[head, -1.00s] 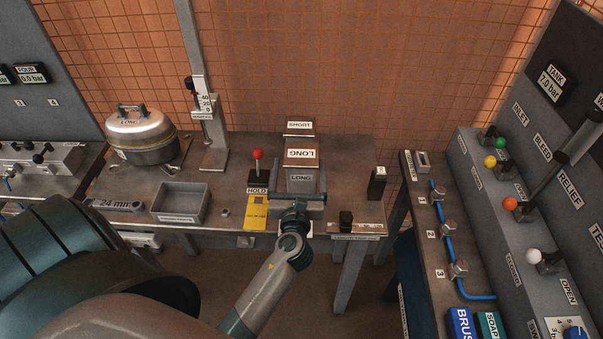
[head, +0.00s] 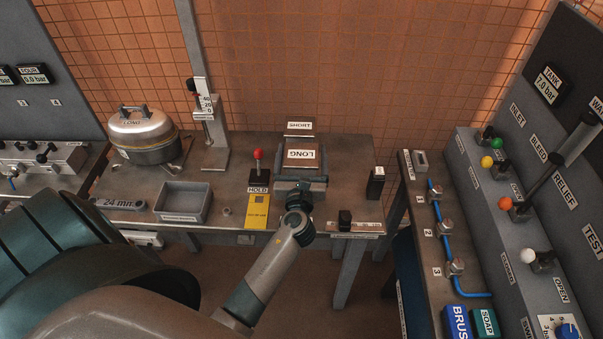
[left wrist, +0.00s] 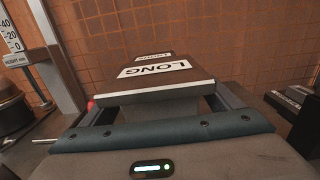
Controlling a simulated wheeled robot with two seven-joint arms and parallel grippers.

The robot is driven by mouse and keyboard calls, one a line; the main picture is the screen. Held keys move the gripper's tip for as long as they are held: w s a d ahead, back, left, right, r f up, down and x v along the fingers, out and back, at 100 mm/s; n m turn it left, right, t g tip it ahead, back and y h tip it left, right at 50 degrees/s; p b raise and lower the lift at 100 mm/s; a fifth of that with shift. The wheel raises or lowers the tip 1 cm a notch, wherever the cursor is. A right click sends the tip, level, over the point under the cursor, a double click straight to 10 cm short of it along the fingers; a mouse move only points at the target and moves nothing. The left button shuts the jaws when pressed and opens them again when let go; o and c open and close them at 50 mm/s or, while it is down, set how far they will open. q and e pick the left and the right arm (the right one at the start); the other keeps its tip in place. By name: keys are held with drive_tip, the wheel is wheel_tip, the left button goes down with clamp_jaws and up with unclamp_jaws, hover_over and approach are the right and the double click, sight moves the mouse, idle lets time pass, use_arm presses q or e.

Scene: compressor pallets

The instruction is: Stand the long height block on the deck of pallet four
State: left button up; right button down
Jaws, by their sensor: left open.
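The long height block (head: 301,153), a grey block with a white LONG label on its top, stands at the back of the workbench. My left gripper (head: 302,158) is open, with a finger on each side of the block. In the left wrist view the block (left wrist: 162,80) rises between the two spread fingers (left wrist: 158,110); I cannot tell whether they touch it. No pallet deck that I can identify as pallet four is in view. My right gripper is not in view.
The short block (head: 299,127) stands just behind. A grey tray (head: 182,202), height gauge (head: 207,125) and metal pot (head: 141,135) stand farther left.

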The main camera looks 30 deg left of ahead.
use_arm(q)
drive_tip(key=shift+c, duration=0.3)
drive_tip(key=c, duration=2)
drive_tip(key=shift+w+r, duration=0.1)
drive_tip(key=shift+r, duration=0.05)
clamp_jaws()
drive_tip(key=shift+r, duration=1.15)
wheel_tip(320, 180, up, 2)
drive_tip(key=shift+p, duration=0.3)
drive_tip(key=d+r+b, duration=0.1)
drive_tip(key=d+r, duration=0.2)
drive_tip(key=d, duration=0.2)
drive_tip(key=s+d+r+b, duration=0.1)
drive_tip(key=d+r, duration=0.2)
drive_tip(key=d, duration=0.3)
drive_tip(key=shift+d+r, duration=0.3)
drive_tip(key=shift+r, duration=0.1)
drive_tip(key=shift+s, duration=0.1)
